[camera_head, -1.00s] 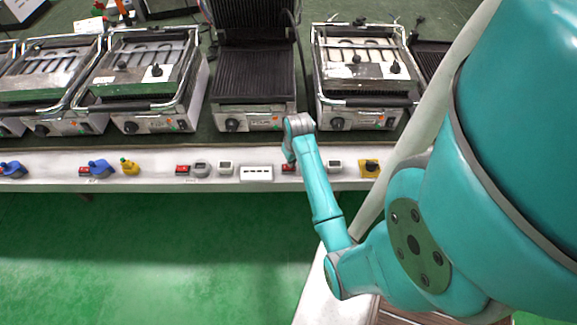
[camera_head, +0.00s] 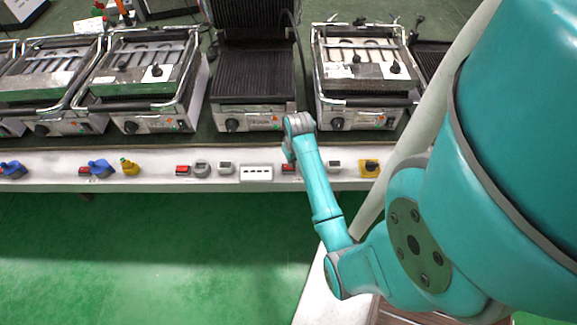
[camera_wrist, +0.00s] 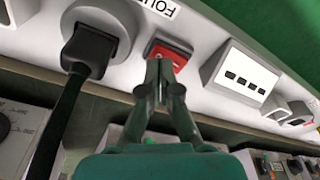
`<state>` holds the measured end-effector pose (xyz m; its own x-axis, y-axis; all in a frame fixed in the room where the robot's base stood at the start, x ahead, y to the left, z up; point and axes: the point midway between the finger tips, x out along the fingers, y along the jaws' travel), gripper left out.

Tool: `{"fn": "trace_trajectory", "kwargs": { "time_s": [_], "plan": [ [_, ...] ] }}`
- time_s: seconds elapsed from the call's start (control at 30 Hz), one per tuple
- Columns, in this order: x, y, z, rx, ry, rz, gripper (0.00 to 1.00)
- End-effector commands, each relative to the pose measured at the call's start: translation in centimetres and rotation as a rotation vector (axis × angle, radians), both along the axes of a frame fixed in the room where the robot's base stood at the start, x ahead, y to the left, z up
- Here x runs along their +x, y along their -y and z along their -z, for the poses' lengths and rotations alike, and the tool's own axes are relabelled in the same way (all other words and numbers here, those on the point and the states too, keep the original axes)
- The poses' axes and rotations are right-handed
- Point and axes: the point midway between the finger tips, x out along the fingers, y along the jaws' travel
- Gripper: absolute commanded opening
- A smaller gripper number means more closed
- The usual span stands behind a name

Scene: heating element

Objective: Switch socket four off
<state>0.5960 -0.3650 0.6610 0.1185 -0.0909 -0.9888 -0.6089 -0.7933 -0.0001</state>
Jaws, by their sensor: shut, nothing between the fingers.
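The red rocker switch (camera_wrist: 168,54) of socket four sits in a dark frame on the white panel in the wrist view, under a partly cut-off label (camera_wrist: 160,7) whose visible letters fit "FOUR". A round grey socket (camera_wrist: 124,30) with a black plug (camera_wrist: 90,48) in it is left of the switch. My gripper (camera_wrist: 164,68) is shut and empty, its fingertips over the lower part of the switch. I cannot tell whether they touch it. In the head view the red switch (camera_head: 287,168) shows beside my arm, and my gripper is hidden.
A white block with several dark slots (camera_wrist: 242,75) stands right of the switch. Other sockets and switches line the panel (camera_head: 60,162). Several contact grills (camera_head: 252,80) stand on the bench behind it. The green floor (camera_head: 150,250) in front is clear.

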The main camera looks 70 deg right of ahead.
Motion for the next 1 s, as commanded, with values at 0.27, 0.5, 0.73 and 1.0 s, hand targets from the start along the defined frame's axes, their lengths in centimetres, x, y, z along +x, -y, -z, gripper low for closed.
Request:
{"fn": "trace_trajectory", "kwargs": {
  "time_s": [0.27,0.5,0.73,1.0],
  "plan": [
    [0.0,0.0,-2.0,-0.001,0.001,0.0,0.0],
    [0.0,0.0,-3.6,-0.002,0.001,0.0,0.0],
    [0.0,0.0,-5.2,-0.001,0.001,0.0,0.0],
    [0.0,0.0,-5.8,0.0,0.0,0.0,0.0]
  ]
}}
